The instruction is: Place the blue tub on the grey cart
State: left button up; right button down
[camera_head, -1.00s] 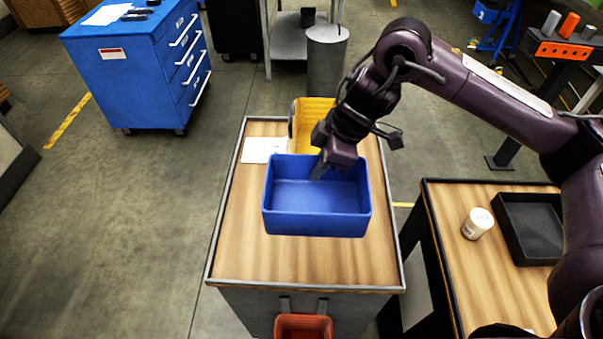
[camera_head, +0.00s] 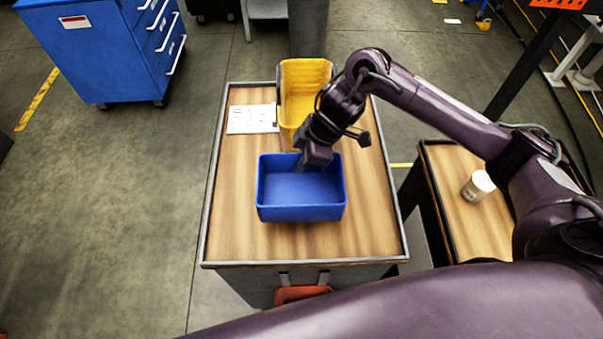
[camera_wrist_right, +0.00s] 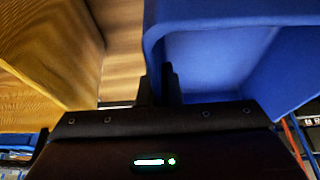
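The blue tub (camera_head: 301,213) is upright over the front middle of the grey cart (camera_head: 370,240), which has a wood-look top. I cannot tell whether its base touches the top. My right gripper (camera_head: 302,166) is at the tub's back rim. In the right wrist view my right gripper (camera_wrist_right: 160,82) has its fingers close together on the wall of the blue tub (camera_wrist_right: 215,65), shut on it. My left gripper is not in view.
A yellow bin (camera_head: 305,78) and a white sheet (camera_head: 252,119) are behind the tub on the cart. A side table with a pale canister (camera_head: 478,186) stands at right. A blue drawer cabinet (camera_head: 95,55) is back left. The cart's front left top is clear.

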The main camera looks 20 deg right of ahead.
aim_at(302, 174)
jog(key=shift+s+f, duration=0.15)
jog(key=shift+f, duration=0.4)
notch_tip(302, 174, down, 4)
jog(key=shift+r, duration=0.2)
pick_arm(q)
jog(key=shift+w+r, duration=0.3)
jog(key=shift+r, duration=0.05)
pick_arm(e)
jog(key=shift+f, duration=0.2)
jog(key=shift+f, duration=0.15)
jog(key=c, duration=1.6)
grip_release()
